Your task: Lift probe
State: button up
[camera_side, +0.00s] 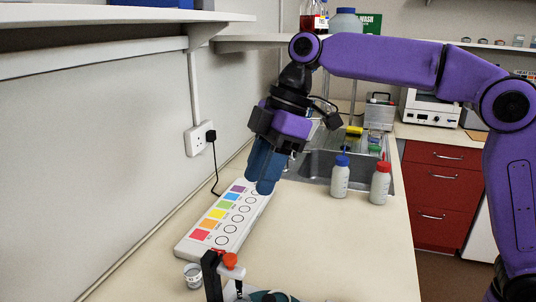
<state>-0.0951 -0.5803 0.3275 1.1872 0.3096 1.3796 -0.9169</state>
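My gripper (263,180) has blue fingers and points down over the far end of the white panel with coloured squares. The fingers overlap from this side, so the gap between them cannot be judged. No object shows in them. No probe can be clearly made out. At the bottom edge stands a black upright holder (211,277) with an orange-red knob (230,260) beside it and a teal part (268,297) cut off by the frame. My gripper is well apart from these, farther back on the bench.
The white panel (188,246) with coloured squares and circles lies along the wall. A small white cup (193,275) stands near its front end. Blue-capped (340,178) and red-capped (380,184) bottles stand right, by the sink (318,168). The front right bench (345,245) is clear.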

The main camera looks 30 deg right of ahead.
jog(key=shift+v, duration=1.45)
jog(key=s+d+f+m+h, duration=0.2)
jog(key=s+d+f, duration=0.8)
jog(key=s+d, duration=0.3)
jog(key=s+d+f+m+h, duration=0.2)
jog(key=s+d+f+m, duration=0.1)
jog(key=s+d+f, duration=0.7)
jog(key=s+d, duration=0.3)
jog(key=s, duration=0.1)
jog(key=shift+d, duration=0.3)
